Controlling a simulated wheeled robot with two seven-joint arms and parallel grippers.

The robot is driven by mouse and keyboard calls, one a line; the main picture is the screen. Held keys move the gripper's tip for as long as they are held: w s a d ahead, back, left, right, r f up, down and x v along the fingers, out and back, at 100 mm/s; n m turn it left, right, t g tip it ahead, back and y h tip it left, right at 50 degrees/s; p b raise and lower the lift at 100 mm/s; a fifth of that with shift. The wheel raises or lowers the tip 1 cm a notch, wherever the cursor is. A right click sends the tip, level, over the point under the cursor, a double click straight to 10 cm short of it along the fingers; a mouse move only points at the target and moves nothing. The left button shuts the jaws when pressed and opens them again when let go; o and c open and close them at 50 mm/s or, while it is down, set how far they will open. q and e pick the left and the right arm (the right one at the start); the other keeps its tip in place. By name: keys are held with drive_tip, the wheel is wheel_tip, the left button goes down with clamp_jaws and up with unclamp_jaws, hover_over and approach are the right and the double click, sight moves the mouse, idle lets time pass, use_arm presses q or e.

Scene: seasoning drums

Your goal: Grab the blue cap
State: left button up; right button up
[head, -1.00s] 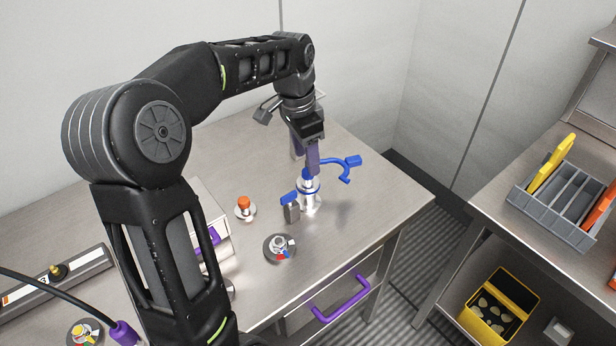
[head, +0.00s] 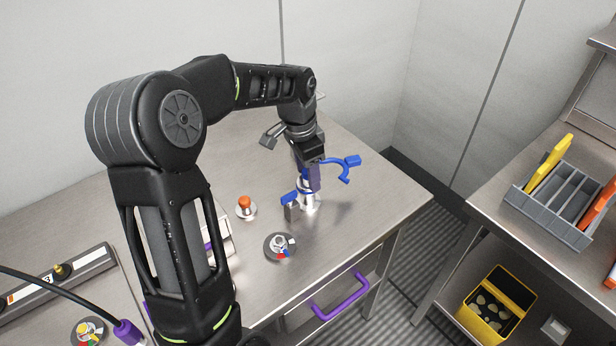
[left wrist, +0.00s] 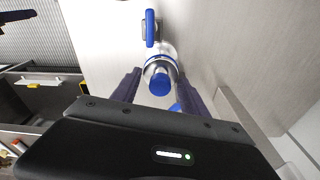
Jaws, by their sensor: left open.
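The blue cap (left wrist: 160,85) is a round knob on top of a shiny silver drum with a blue ring. The drum (head: 311,203) stands upright near the right side of the steel table. My left gripper (head: 309,182) points down over the drum, and its purple fingers largely hide the cap in the head view. In the left wrist view, my left gripper (left wrist: 162,92) is open with one finger on each side of the cap. I cannot tell whether either finger touches it. My right gripper is not in view.
A blue forked piece (head: 346,164) sticks out behind the drum, and a grey block with a blue top (head: 291,207) is at its left. An orange-topped knob (head: 245,206) and a round dial (head: 281,247) stand nearby. A purple drawer handle (head: 340,296) is below.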

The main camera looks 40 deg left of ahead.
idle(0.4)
use_arm(q)
drive_tip(key=c, duration=1)
drive_tip(key=shift+r, duration=0.1)
wheel_tip(320, 180, up, 10)
drive_tip(key=shift+f+b, duration=0.2)
drive_tip(key=shift+b, duration=0.4)
drive_tip(key=shift+r, duration=0.15)
clamp_jaws()
